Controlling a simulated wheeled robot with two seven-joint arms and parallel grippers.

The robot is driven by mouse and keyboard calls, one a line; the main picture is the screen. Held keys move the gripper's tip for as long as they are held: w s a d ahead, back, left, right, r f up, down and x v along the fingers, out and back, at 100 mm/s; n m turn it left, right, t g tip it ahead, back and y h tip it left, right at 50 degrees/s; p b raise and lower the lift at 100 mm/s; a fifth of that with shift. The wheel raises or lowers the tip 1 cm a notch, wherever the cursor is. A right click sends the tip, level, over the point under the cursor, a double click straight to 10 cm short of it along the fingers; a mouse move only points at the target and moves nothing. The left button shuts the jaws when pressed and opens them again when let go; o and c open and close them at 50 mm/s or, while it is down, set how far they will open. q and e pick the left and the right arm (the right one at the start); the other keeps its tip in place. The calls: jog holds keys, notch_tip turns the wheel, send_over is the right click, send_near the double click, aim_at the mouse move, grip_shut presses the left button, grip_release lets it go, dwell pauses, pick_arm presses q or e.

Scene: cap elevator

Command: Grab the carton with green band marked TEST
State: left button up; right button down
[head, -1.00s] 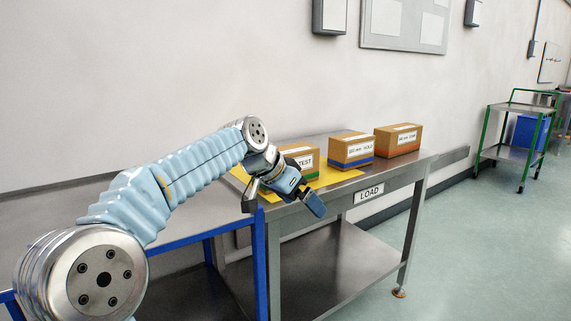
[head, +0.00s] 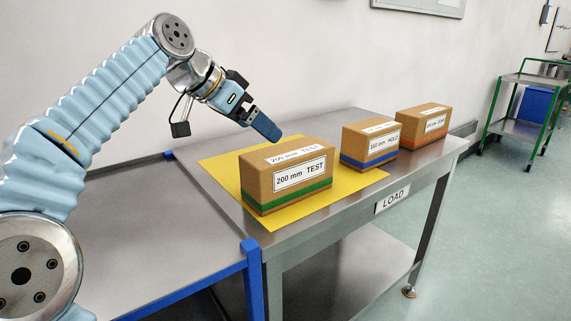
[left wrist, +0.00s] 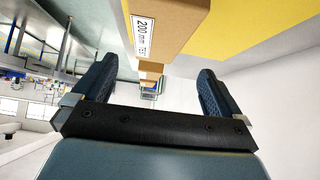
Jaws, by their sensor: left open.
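The carton with the green band, labelled "200 mm TEST" (head: 287,187), sits upright on a yellow mat (head: 222,168) on the metal table. It also shows in the left wrist view (left wrist: 180,22), beyond and between the fingers. My left gripper (head: 266,128) is just above and behind the carton's top in the head view. In the left wrist view the left gripper's fingers (left wrist: 155,90) are wide apart with nothing between them. One finger is mostly hidden in the head view. My right gripper is not in view.
A blue-banded HOLD carton (head: 370,146) stands right of the TEST carton, and an orange-banded carton (head: 423,125) stands farther right. The table has a LOAD sign (head: 392,199) on its front edge. A blue-framed table (head: 150,235) adjoins at left. A green-framed cart (head: 520,130) stands far right.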

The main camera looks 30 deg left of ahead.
aim_at(289, 150)
pick_arm(q)
jog(key=x, duration=0.7)
jog(key=shift+b, duration=0.4)
jog(key=shift+x, duration=3.1)
jog(key=shift+d+r, duration=0.1)
jog(key=shift+d, duration=0.05)
jog(key=c, duration=1.1)
jog(key=shift+r, duration=0.1)
jog(key=shift+c, duration=0.6)
jog(key=shift+r, duration=0.1)
